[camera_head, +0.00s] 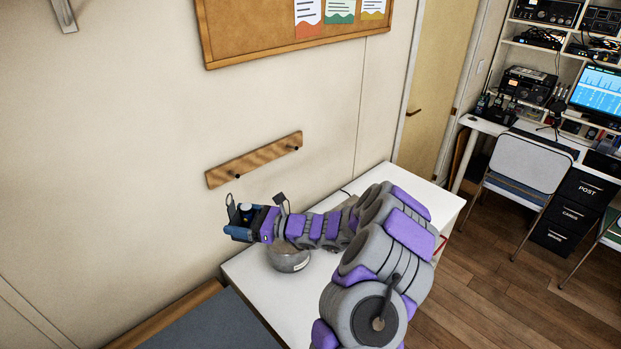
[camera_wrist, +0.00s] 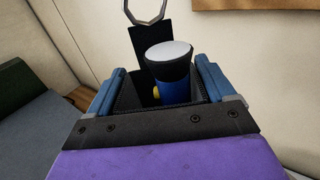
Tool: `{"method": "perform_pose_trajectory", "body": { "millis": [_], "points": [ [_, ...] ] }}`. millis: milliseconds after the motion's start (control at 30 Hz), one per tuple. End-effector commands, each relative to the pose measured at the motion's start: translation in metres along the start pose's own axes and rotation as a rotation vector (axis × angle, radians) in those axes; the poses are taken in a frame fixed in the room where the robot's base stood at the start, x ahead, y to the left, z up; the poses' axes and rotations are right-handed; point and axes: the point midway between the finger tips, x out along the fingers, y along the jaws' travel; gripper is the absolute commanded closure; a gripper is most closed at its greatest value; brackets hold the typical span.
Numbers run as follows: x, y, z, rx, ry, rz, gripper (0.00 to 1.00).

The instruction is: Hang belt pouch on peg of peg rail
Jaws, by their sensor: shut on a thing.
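The belt pouch (camera_wrist: 143,42) is black, with a metal ring at its top and a blue-and-black cylinder with a pale round end in it. My gripper (camera_wrist: 163,88) is shut on the pouch, one blue finger on each side. In the head view, my gripper (camera_head: 241,222) holds the pouch (camera_head: 233,213) with the ring upward, just below the left end of the peg rail. The peg rail (camera_head: 262,158) is a slanting wooden strip on the wall with two dark pegs, the left peg (camera_head: 233,175) and the right peg (camera_head: 294,148). Both pegs are bare.
A white table (camera_head: 252,287) stands under the rail, with a grey rounded object (camera_head: 288,259) on it below my arm. A corkboard (camera_head: 255,32) hangs above. A dark padded seat or bench top (camera_head: 215,325) is at lower left. Chairs and a radio desk stand at right.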

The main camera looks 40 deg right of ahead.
Motion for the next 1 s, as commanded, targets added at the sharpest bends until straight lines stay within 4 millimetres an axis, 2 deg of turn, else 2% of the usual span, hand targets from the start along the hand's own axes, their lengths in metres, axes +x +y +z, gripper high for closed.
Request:
{"method": "perform_pose_trajectory", "body": {
  "millis": [33, 167, 300, 500, 600, 733, 867, 1000],
  "points": [
    [-0.008, -0.018, 0.001, -0.005, 0.001, -0.043, 0.49],
    [-0.033, -0.066, 0.003, -0.005, 0.004, -0.164, 0.49],
    [-0.069, -0.118, 0.007, -0.004, 0.001, -0.302, 0.49],
    [-0.124, -0.176, 0.011, 0.003, -0.001, -0.475, 0.49],
    [-0.146, -0.194, 0.011, 0.010, -0.003, -0.536, 0.49],
    [-0.165, -0.209, 0.012, 0.012, -0.004, -0.588, 0.49],
    [-0.173, -0.215, 0.012, 0.013, -0.005, -0.609, 0.49],
    [-0.171, -0.217, 0.012, 0.014, -0.005, -0.613, 0.49]
  ]
}}
